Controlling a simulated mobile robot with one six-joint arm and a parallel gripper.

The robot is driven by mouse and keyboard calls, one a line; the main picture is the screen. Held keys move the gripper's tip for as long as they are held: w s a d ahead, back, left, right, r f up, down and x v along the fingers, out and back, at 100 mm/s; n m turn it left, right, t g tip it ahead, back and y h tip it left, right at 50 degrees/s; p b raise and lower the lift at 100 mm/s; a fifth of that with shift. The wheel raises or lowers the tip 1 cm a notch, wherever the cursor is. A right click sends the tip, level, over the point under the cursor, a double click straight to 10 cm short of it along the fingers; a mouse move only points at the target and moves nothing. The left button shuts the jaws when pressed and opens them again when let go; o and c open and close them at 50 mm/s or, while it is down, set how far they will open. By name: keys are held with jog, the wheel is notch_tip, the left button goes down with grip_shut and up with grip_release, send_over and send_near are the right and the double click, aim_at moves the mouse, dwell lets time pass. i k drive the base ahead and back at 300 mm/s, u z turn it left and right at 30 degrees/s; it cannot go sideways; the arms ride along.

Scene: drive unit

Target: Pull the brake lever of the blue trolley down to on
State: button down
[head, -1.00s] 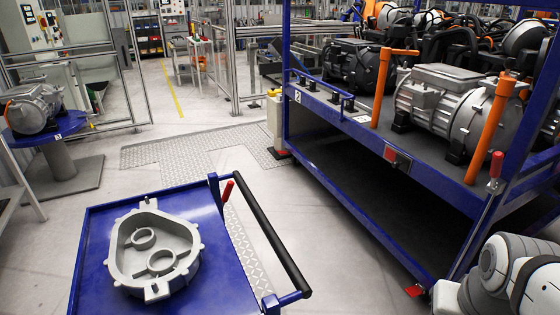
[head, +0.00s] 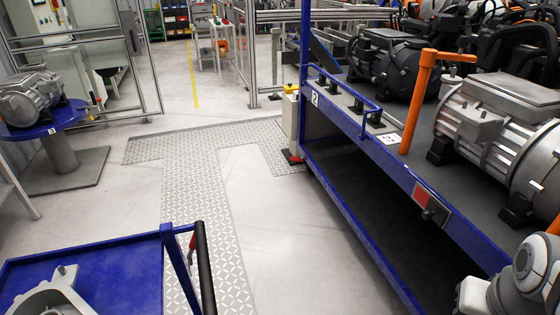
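A blue trolley (head: 120,262) stands at the lower left, cut off by the picture's bottom and left edges. Its push handle, with a black grip (head: 204,265), is at its right side. A small red-tipped lever (head: 192,241) shows beside the grip, its tip pointing up; its lower part is unclear. A grey cast housing (head: 52,297) lies on the trolley top, partly cut off. White and grey links of my arm show at the lower right. My gripper is not in view.
A large blue rack (head: 400,178) with motors (head: 500,135) and orange posts (head: 420,100) fills the right side. A round blue table (head: 50,127) with a motor stands at the left. The floor (head: 285,240) between trolley and rack is clear.

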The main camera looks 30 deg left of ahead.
aim_at(191, 246)
jog(key=u, duration=0.05)
jog(key=i, duration=0.3)
jog(key=u, duration=1.3)
jog(key=i, duration=2.45)
jog(key=u, duration=3.1)
